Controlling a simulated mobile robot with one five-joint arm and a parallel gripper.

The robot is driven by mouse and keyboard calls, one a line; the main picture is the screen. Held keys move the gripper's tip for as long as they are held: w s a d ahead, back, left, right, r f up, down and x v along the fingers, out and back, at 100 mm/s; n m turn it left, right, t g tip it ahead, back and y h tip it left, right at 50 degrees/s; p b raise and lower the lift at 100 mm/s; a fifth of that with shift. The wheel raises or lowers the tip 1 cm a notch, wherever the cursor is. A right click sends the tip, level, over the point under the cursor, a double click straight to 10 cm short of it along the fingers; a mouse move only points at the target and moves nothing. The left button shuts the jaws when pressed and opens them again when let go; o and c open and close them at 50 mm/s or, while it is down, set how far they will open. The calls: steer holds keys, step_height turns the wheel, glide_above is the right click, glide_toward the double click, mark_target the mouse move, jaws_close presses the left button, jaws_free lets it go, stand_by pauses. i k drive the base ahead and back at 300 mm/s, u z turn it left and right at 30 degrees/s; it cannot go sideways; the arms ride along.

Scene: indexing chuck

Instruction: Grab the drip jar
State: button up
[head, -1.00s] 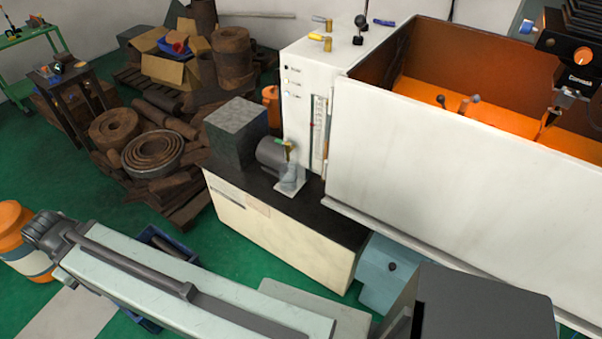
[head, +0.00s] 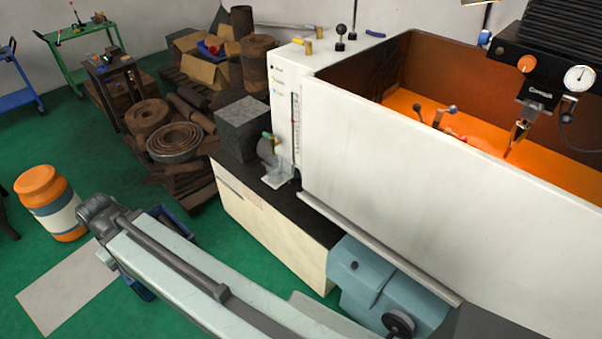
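An orange jar (head: 48,203) with an orange lid and a white and blue-grey band stands upright on the green floor at the far left of the head view. It is the only jar-like thing I see clearly. I cannot tell for sure that it is the drip jar, and no label can be read. Nothing touches it. My gripper does not show in the head view, so its place relative to the jar is hidden.
A pale grey mat (head: 68,290) lies near the jar. A long pale beam (head: 185,272) with a dark end crosses the lower left. A big white machine enclosure (head: 420,150) fills the right. Rusty scrap (head: 180,140) crowds the back. Green floor is open behind the jar.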

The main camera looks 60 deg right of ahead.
mark_target(274, 170)
steer(key=z, duration=5.7)
steer(key=k, duration=0.9)
steer(key=u, duration=5.8)
